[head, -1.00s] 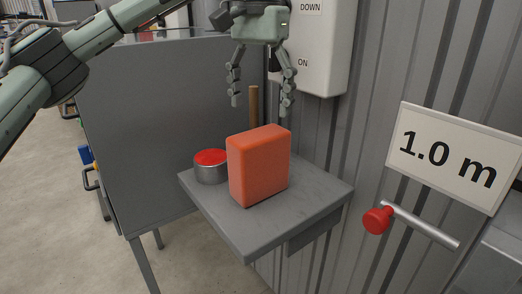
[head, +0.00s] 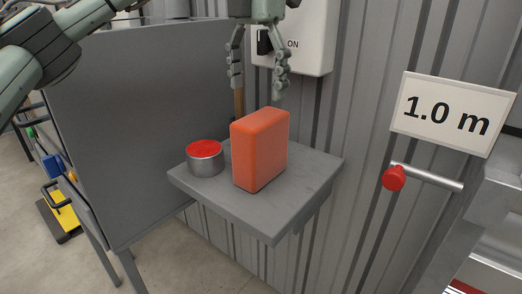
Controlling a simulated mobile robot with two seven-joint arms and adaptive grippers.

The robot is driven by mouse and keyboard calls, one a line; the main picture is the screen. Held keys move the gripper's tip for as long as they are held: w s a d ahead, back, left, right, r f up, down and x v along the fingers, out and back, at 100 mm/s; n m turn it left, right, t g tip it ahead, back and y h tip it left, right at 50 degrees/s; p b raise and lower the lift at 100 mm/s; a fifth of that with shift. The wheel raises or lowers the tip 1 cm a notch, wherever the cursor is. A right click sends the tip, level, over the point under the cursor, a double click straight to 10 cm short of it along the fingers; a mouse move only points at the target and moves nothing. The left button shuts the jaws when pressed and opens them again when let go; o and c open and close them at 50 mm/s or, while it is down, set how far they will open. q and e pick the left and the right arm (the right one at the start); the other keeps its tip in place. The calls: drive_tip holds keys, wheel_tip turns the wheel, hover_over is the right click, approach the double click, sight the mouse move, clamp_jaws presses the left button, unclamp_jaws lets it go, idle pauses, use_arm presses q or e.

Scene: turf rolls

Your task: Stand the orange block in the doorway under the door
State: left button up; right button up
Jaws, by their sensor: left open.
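The orange block (head: 259,150) stands upright on a small grey shelf (head: 315,170) fixed to the corrugated metal wall. My left gripper (head: 257,92) is above the block, pointing down. Its fingers are spread apart, with nothing between them, and the fingertips are a little above or behind the block's top; the exact gap is hard to tell. My right gripper is not in view. No doorway or door can be made out with certainty.
A grey tin with a red top (head: 205,158) stands just left of the block. A dark grey panel (head: 130,120) rises left of the shelf. A red-knobbed handle (head: 394,179) sticks out below the "1.0 m" sign (head: 452,114). A white switch box (head: 305,40) hangs behind the gripper.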

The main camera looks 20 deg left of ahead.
sight(261, 117)
use_arm(q)
drive_tip(key=shift+f+n, duration=0.2)
drive_tip(key=shift+n, duration=0.1)
drive_tip(key=shift+f, duration=0.4)
wheel_tip(261, 117, down, 2)
drive_tip(key=shift+w+d+f, duration=0.1)
drive_tip(key=shift+w, duration=0.05)
drive_tip(key=f, duration=0.3)
drive_tip(key=shift+w+d+f, duration=0.15)
drive_tip(key=shift+w+f, duration=0.05)
drive_tip(key=shift+f, duration=0.55)
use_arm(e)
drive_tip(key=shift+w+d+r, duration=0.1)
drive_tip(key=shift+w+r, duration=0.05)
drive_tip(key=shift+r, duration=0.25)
use_arm(q)
drive_tip(key=shift+c, duration=0.6)
